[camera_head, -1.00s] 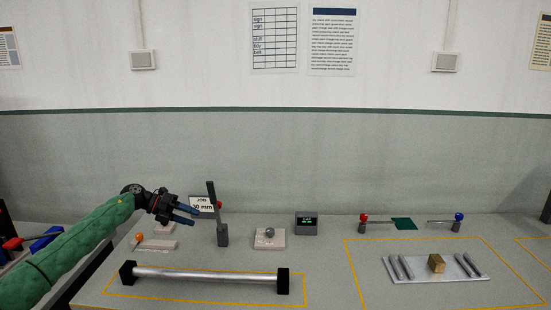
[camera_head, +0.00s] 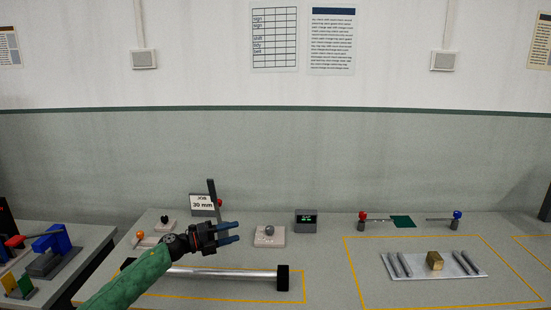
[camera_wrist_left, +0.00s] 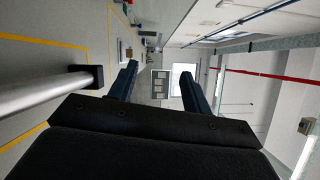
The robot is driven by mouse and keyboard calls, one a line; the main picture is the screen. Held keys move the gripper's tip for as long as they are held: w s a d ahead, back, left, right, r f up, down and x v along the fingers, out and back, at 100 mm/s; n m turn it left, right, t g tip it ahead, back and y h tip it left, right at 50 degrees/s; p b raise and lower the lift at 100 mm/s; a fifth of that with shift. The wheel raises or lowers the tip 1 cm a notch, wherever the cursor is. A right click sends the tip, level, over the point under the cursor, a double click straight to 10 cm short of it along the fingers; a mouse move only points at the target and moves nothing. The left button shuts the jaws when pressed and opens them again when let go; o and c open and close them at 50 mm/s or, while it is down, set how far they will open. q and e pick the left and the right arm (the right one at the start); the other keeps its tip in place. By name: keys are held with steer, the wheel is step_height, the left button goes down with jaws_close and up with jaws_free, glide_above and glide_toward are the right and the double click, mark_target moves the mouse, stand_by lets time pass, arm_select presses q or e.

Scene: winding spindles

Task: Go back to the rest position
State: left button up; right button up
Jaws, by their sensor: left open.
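My left gripper (camera_head: 229,233) is open and empty, its two blue-dark fingers pointing right above the table, over the far side of the metal bar. In the left wrist view the two fingers (camera_wrist_left: 157,86) stand apart with nothing between them. My green left arm comes in from the lower left and covers part of the bar. The metal bar (camera_head: 240,274) lies across black end blocks inside a yellow outline, and it also shows at the left of the left wrist view (camera_wrist_left: 35,95). My right gripper is not in view.
Behind the gripper stand a dark upright post (camera_head: 212,192), a "30 mm" sign (camera_head: 202,203) and a pale block with a grey knob (camera_head: 269,237). A small display box (camera_head: 306,222) is farther right. A white tray (camera_head: 432,272) holds grey rods and a brass block (camera_head: 434,261).

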arm_select(q)
steer(key=s+d+f+n+t+y, duration=0.4)
steer(key=s+n+t, duration=0.3)
steer(key=n+t, duration=0.45)
steer(key=s+a+f+n+g+y, duration=0.2)
steer(key=s+a+f+n+y, duration=0.1)
steer(key=s+f+n+y, duration=0.45)
steer(key=s+a+f+n+g+y, duration=0.3)
steer(key=s+a+f+n+y, duration=0.15)
steer(key=s+n, duration=0.45)
steer(key=s+a+f+n+g, duration=0.1)
steer(key=s+f+g, duration=0.15)
steer(key=s, duration=0.85)
steer(key=s+a+f+n+g, duration=0.15)
steer(key=s+g, duration=0.25)
steer(key=s, duration=0.6)
steer(key=s+a+f+n+g, duration=0.1)
steer(key=s+f+g, duration=0.25)
steer(key=s, duration=0.75)
steer(key=s+d+f+g, duration=0.1)
steer(key=s+d+f, duration=0.1)
steer(key=f, duration=1.7)
steer(key=s+d+f+g, duration=0.1)
steer(key=s+d+f, duration=0.1)
steer(key=f, duration=1.8)
steer(key=shift+s+f, duration=0.15)
steer(key=shift+s, duration=0.1)
